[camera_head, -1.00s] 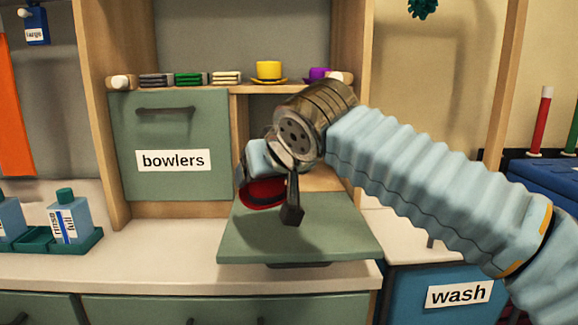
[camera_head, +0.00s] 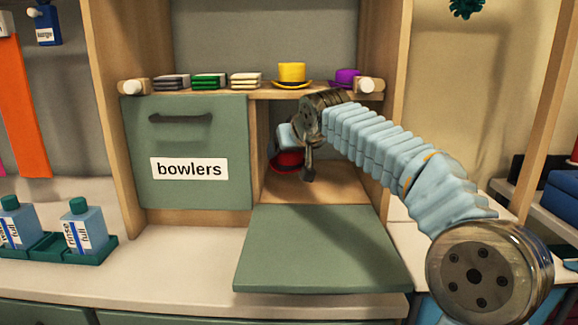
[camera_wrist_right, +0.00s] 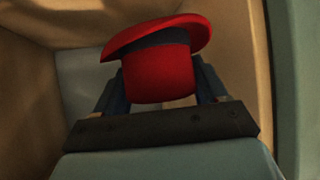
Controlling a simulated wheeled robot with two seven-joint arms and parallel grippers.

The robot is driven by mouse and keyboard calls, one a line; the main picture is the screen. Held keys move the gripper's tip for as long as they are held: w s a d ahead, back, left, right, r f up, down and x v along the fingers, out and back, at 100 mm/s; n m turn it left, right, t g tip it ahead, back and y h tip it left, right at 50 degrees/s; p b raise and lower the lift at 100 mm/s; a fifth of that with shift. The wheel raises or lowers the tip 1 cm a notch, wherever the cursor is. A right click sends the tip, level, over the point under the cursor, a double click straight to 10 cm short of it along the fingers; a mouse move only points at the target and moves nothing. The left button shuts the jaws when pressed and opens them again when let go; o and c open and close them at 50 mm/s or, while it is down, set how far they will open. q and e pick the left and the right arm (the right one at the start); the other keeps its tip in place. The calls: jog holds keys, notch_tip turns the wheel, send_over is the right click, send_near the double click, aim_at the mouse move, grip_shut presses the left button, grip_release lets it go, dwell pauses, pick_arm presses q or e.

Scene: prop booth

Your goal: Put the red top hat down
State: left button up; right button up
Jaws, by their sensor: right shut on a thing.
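The red top hat (camera_head: 287,161) shows partly in the head view, inside the open wooden compartment right of the bowlers door. My right gripper (camera_head: 291,150) reaches into that compartment and is mostly hidden by its own wrist. In the right wrist view the red top hat (camera_wrist_right: 158,72), with a dark band, sits between the fingers of my right gripper (camera_wrist_right: 160,92), which are shut on it. Whether the hat touches the compartment floor (camera_head: 320,188) cannot be told. My left gripper is not in view.
The compartment's green door (camera_head: 320,250) is folded down in front. The closed bowlers door (camera_head: 185,150) is to the left.

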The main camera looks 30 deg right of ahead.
aim_at(299, 165)
jog(key=shift+w+d+r+p, duration=0.15)
jog(key=shift+w+d, duration=0.15)
jog(key=shift+w, duration=0.15)
jog(key=shift+w+d+p, duration=0.15)
jog(key=shift+w+d, duration=0.1)
jog(key=shift+w, duration=0.2)
notch_tip(299, 165, down, 3)
jog(key=shift+w+r+b, duration=0.1)
jog(key=shift+r+b, duration=0.05)
jog(key=shift+b, duration=0.3)
notch_tip(299, 165, down, 4)
jog(key=shift+r, duration=0.15)
jog(key=shift+w+d+f, duration=0.1)
jog(key=shift+f, duration=0.5)
jog(key=o, duration=1)
jog(key=shift+r, duration=0.15)
jog(key=b+v, duration=0.1)
jog(key=v, duration=1.1)
